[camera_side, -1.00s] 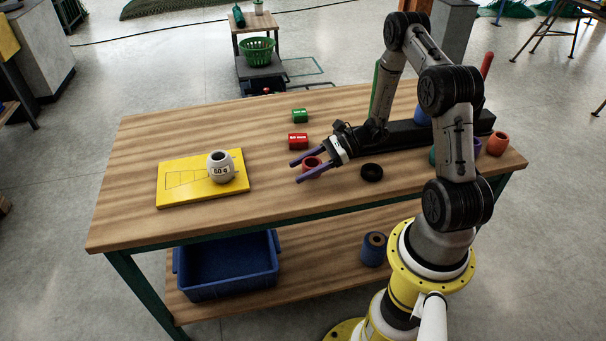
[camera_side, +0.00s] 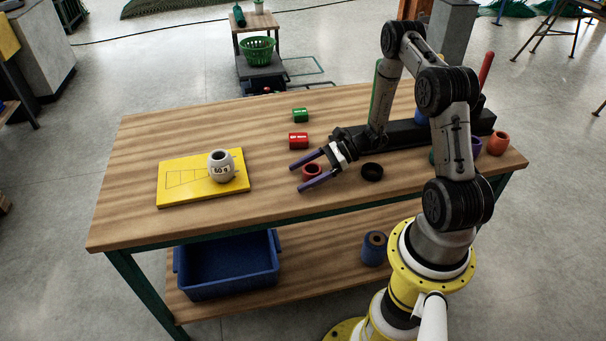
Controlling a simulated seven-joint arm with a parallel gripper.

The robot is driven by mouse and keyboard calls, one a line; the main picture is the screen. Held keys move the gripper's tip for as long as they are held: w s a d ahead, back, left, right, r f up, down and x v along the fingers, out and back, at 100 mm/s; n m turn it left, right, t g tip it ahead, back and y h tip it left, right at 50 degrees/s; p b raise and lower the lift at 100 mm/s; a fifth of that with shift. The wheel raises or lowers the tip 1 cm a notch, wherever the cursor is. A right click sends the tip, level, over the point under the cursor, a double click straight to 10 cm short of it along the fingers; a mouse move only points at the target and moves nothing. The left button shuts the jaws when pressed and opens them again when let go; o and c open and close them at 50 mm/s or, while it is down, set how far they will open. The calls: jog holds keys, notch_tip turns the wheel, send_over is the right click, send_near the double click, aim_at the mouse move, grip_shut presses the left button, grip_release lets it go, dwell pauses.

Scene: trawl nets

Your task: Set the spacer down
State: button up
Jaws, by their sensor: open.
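A small red hollow spacer (camera_side: 312,174), open at the top, appears to stand upright on the wooden table between the fingers of my gripper. My gripper (camera_side: 296,178) is low over the table and open, its two purple fingers reaching left on either side of the red piece. The fingers look apart from it, though the near one partly hides its lower side. A black ring (camera_side: 372,172) lies on the table just right of the gripper.
A yellow board (camera_side: 180,195) bears a grey pot marked 50 g (camera_side: 221,167). A red block (camera_side: 298,140) and a green block (camera_side: 300,115) lie behind the gripper. An orange pot (camera_side: 498,143) stands near the right edge.

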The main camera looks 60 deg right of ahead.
aim_at(305, 172)
jog(key=v, duration=0.6)
jog(key=shift+s+d+r, duration=0.15)
jog(key=shift+d+r, duration=0.05)
jog(key=shift+r, duration=0.05)
jog(key=shift+s+d+r, duration=0.15)
jog(key=shift+s+d, duration=0.05)
jog(key=shift+r+n, duration=0.3)
jog(key=s+a+r+n+g+h, duration=0.35)
jog(key=a+r+n+g, duration=0.35)
jog(key=a+r+n, duration=0.7)
jog(key=s+a+r+n+t+h, duration=0.3)
jog(key=s+r+n+h, duration=0.3)
jog(key=s+r+n, duration=0.5)
jog(key=shift+s+n+t, duration=0.3)
jog(key=shift+s+n, duration=0.2)
jog(key=shift+s, duration=0.4)
